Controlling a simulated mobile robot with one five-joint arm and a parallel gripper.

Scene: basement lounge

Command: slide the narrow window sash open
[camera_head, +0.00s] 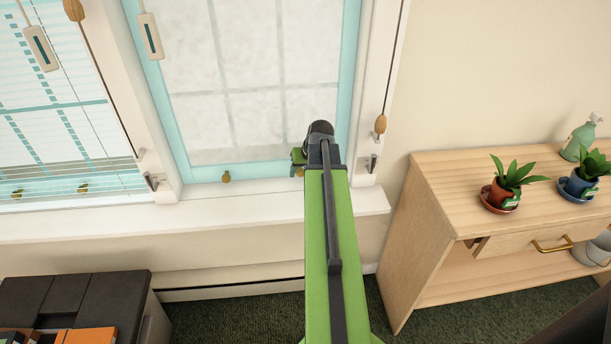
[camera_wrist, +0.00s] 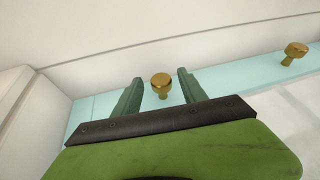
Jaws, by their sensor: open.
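The narrow window sash (camera_head: 182,150) has a light blue frame around a frosted, cross-barred pane. It sits in a white window frame, right of a wider window with blinds. Two brass knobs are on its bottom rail: the left knob (camera_head: 226,176) stands clear, and the right one is mostly hidden by my arm. My gripper (camera_head: 298,157) is at the sash's lower right. In the wrist view my gripper (camera_wrist: 160,74) is open, its green fingers on either side of a brass knob (camera_wrist: 161,86), with gaps visible. The other knob (camera_wrist: 295,51) is to the right.
A white sill (camera_head: 230,205) runs below the sash. A wooden cabinet (camera_head: 440,185) with potted plants (camera_head: 503,190) and a spray bottle (camera_head: 580,138) stands right. A dark box (camera_head: 80,310) is at lower left. A cord with a wooden pull (camera_head: 380,124) hangs right of the sash.

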